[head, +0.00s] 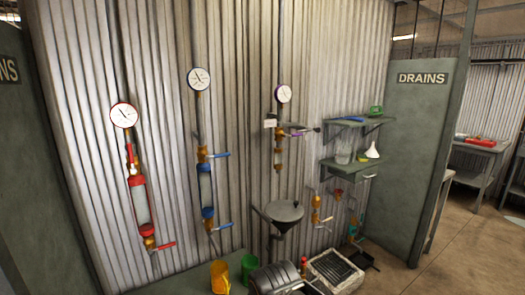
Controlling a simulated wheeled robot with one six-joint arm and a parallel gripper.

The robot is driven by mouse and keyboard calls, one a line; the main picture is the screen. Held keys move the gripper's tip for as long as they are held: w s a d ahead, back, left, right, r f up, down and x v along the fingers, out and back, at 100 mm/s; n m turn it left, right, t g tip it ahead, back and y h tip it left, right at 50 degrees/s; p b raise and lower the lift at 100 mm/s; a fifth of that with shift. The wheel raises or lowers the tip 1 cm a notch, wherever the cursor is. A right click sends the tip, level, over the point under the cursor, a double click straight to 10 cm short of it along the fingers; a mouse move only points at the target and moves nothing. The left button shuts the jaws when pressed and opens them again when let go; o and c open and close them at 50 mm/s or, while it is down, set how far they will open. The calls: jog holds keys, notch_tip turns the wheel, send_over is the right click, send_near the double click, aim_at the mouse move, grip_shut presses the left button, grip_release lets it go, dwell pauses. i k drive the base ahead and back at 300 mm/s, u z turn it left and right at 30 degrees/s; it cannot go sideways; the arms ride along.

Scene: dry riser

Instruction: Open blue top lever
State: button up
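The blue riser stands in the middle-left of the head view, with a white round gauge (199,78) on top. Below the gauge is a brass valve (203,154) with the blue top lever (220,155). The lever sticks out to the right, roughly level and across the vertical pipe. A clear section with blue collars (207,212) hangs below it. A blue bottom lever (222,227) sticks out to the right from the lower valve. My gripper is not seen in this view, and nothing touches the blue top lever.
A red riser (140,205) stands left and a purple-levered one (280,140) right. Shelves (350,168) and a DRAINS partition (415,150) stand right, with open floor beyond.

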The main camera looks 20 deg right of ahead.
aim_at(222, 155)
jog(key=z, duration=0.25)
jog(key=i, duration=1.2)
jog(key=u, duration=0.45)
